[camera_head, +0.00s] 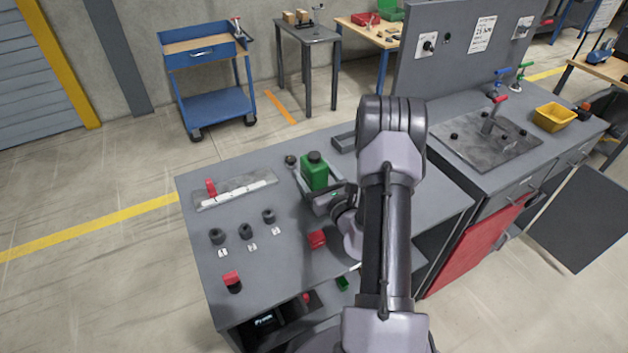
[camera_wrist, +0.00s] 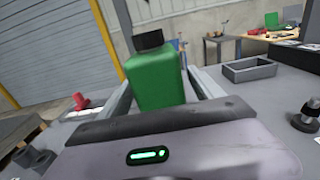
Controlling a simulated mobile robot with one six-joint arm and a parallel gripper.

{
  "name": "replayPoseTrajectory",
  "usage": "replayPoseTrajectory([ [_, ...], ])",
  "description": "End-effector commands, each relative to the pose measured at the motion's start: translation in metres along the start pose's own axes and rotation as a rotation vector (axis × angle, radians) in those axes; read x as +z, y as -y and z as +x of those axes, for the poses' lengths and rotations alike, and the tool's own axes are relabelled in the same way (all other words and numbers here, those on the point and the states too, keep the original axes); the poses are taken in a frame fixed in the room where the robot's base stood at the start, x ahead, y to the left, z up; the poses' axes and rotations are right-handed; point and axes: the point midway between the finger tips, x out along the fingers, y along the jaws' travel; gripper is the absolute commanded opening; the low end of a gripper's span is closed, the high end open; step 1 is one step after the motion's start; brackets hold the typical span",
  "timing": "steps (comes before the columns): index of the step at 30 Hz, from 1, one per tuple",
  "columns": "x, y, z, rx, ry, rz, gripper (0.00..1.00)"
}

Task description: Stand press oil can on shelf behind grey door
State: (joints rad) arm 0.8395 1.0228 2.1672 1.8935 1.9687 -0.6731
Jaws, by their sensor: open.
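A green can with a black cap (camera_head: 314,172) stands upright on the grey bench top, and I take it for the press oil can. It also shows in the wrist view (camera_wrist: 156,78). My gripper (camera_head: 322,185) is low at the bench, its fingers open on either side of the can. I cannot tell whether they touch it. A dark grey panel (camera_head: 580,220) stands swung open at the right cabinet, and looks like the grey door. The shelf behind it is hidden from view.
The bench top (camera_head: 285,245) holds several black knobs, a red-handled strip (camera_head: 235,190), a red block (camera_head: 317,239) and a small grey tray (camera_wrist: 253,69). An open compartment (camera_head: 290,315) below holds small items. A yellow bin (camera_head: 553,117) stands on the right cabinet.

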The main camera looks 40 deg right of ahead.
Motion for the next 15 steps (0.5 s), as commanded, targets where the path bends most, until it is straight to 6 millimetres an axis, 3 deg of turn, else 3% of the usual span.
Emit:
replayPoseTrajectory([
  [5, 0.0001, 0.0003, 0.0006, -0.001, 0.000, 0.001, 0.75],
  [6, 0.0001, 0.0003, 0.0005, -0.001, 0.000, 0.001, 0.72],
  [15, -0.0001, 0.0003, 0.0001, 0.000, -0.001, 0.001, 0.13],
])
